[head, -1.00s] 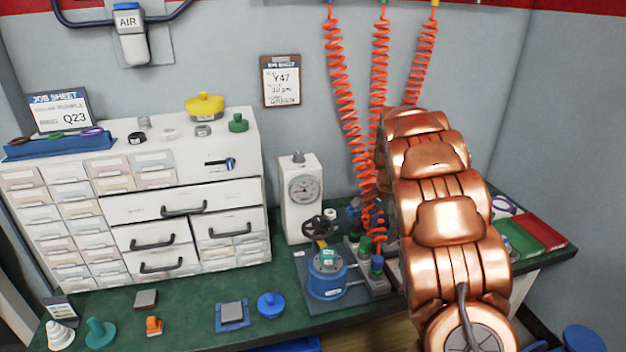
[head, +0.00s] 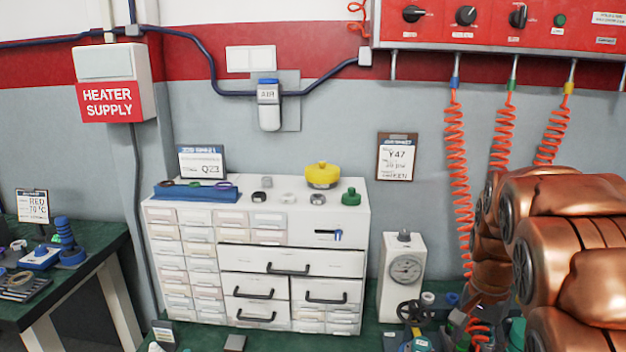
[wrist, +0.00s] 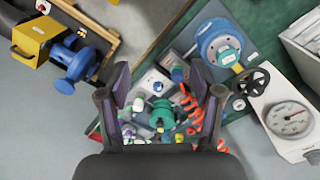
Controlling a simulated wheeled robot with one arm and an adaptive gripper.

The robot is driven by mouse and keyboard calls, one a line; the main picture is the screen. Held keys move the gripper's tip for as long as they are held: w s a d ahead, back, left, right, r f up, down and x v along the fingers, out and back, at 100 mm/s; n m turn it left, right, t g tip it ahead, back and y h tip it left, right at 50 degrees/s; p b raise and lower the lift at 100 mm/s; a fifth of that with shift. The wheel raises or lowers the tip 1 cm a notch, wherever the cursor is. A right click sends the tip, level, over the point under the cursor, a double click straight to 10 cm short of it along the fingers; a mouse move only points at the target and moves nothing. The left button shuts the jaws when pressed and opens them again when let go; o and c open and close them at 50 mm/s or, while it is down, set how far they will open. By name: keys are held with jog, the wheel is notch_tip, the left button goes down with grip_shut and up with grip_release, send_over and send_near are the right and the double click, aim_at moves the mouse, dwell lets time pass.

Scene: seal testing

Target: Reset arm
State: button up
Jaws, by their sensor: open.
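My copper-coloured arm (head: 585,250) fills the right side of the head view. My gripper (wrist: 163,112) shows in the wrist view, with its two dark fingers spread apart and nothing held between them. Below it are the green bench and a cluster of small coloured fittings, with a green part (wrist: 162,113) seen between the fingers. My gripper cannot be made out in the head view.
A white drawer cabinet (head: 255,232) stands on the bench, left of the gauge unit (head: 403,268). Orange coiled hoses (head: 457,180) hang from the red panel (head: 500,25) near my arm. A blue vessel (wrist: 219,42) and a black handwheel (wrist: 254,82) show in the wrist view.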

jog(key=s+a+r+n+p, duration=0.1)
jog(key=s+a+n+p, duration=0.1)
jog(key=s, duration=0.6)
jog(key=s+a+r+n+p, duration=0.2)
jog(key=s+a+n, duration=0.3)
jog(key=s, duration=0.4)
jog(key=s+a+r+n+g+p, duration=0.1)
jog(key=s+a+r+n+p, duration=0.1)
jog(key=s+a, duration=0.3)
jog(key=s+n, duration=0.1)
jog(key=s, duration=0.2)
jog(key=shift+s+a+r+n, duration=0.2)
jog(key=shift+s+a+n, duration=0.1)
jog(key=shift+a+n, duration=0.1)
